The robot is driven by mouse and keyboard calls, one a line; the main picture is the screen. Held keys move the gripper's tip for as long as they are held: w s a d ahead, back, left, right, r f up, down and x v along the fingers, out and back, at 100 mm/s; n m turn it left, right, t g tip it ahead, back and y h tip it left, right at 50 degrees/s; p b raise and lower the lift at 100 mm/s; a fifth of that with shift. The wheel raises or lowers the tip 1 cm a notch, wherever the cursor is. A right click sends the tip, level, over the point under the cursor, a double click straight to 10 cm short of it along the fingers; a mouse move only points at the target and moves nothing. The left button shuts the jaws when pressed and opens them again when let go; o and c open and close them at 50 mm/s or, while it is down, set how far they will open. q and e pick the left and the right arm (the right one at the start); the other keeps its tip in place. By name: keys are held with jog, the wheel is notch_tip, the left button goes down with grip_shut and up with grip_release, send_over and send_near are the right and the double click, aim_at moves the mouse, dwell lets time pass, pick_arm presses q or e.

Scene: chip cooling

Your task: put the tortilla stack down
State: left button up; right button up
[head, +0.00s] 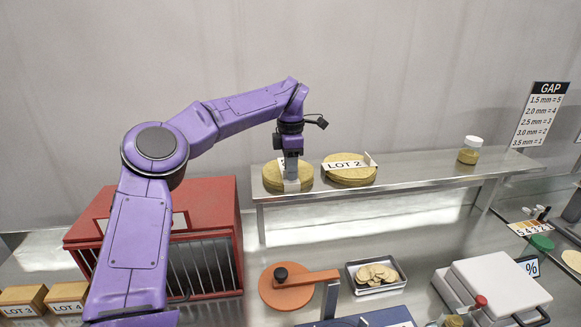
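A round, yellowish tortilla stack (272,178) with a white label is at the left end of the raised steel shelf (420,174). My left gripper (291,172) points straight down at this stack, with its grey fingers overlapping the stack's middle and label. The fingers look edge-on, so I cannot tell whether they are closed on it. The stack appears at shelf level; whether it bears fully on the shelf is unclear. A second tortilla stack (350,177), labelled LOT 2, lies on the shelf just to the right. My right gripper is not in view.
A small jar (469,151) stands further right on the shelf, with clear shelf between. Below are a red barred box (210,215), an orange round press (285,290), a tray of chips (358,287) and a white device (500,283). LOT boxes (22,296) sit lower left.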

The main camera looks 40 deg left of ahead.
pick_arm(q)
notch_tip(320, 180, up, 12)
jog(key=shift+r, duration=0.15)
dwell(0.3)
dwell(1.3)
